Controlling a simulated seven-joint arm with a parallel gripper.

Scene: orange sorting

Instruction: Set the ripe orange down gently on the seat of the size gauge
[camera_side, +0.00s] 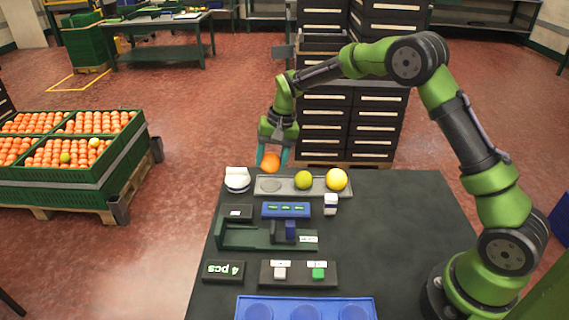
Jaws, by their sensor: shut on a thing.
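My gripper (271,158) is shut on the ripe orange (270,163), with one teal finger on each side of it. The orange is over the left end of a grey tray (320,188) at the table's far edge; I cannot tell the exact height. The tray's left round recess (269,185) is bare.
A white round-bodied object (237,179) stands left of the tray. A blue panel (286,210), a small white block (330,204), a "4 pcs" display (223,271) and a button box (299,283) stand nearer. A blue plate (305,302) is in front. The table's right side is clear.

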